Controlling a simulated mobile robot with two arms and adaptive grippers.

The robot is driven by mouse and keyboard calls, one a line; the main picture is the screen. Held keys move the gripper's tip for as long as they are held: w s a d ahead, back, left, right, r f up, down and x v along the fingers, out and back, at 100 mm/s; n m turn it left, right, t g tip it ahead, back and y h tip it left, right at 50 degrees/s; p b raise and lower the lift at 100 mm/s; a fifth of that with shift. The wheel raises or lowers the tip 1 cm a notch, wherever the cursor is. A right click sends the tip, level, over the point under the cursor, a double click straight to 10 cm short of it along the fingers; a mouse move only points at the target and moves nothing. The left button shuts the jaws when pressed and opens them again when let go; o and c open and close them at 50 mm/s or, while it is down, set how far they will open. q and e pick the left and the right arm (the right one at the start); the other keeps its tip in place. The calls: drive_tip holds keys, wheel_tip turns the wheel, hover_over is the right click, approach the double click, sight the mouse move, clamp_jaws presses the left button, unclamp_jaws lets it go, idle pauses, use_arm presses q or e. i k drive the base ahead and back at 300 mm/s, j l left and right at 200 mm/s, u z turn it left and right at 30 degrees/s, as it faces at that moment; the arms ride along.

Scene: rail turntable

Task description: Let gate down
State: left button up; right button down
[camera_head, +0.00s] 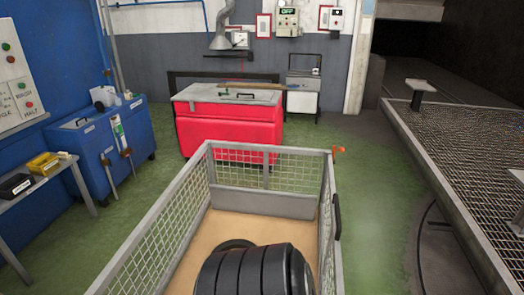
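A grey metal mesh cage (211,165) stands in front of me with its mesh sides upright. Its far end panel (265,205) has mesh above and a solid grey plate below. An orange piece (338,152) sits at the far right corner of the cage. A black handle (337,217) is on the right side. I cannot tell for sure which panel is the gate. Neither of my grippers is in view.
Black tyres (262,270) lie on the cage's tan floor (222,222). A red chest (225,133) stands beyond it. A blue cabinet (138,140) and a side table (60,172) are at left. A raised grating platform (470,145) is at right. Green floor (385,220) is clear between cage and platform.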

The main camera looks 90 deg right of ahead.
sight(333, 241)
drive_tip(key=i+z, duration=0.15)
drive_tip(key=z, duration=0.25)
drive_tip(key=i+j+z, duration=0.15)
drive_tip(key=z, duration=0.25)
drive_tip(key=i+j+z, duration=0.1)
drive_tip(key=z, duration=0.3)
drive_tip(key=i+j+z, duration=0.2)
drive_tip(key=z, duration=0.2)
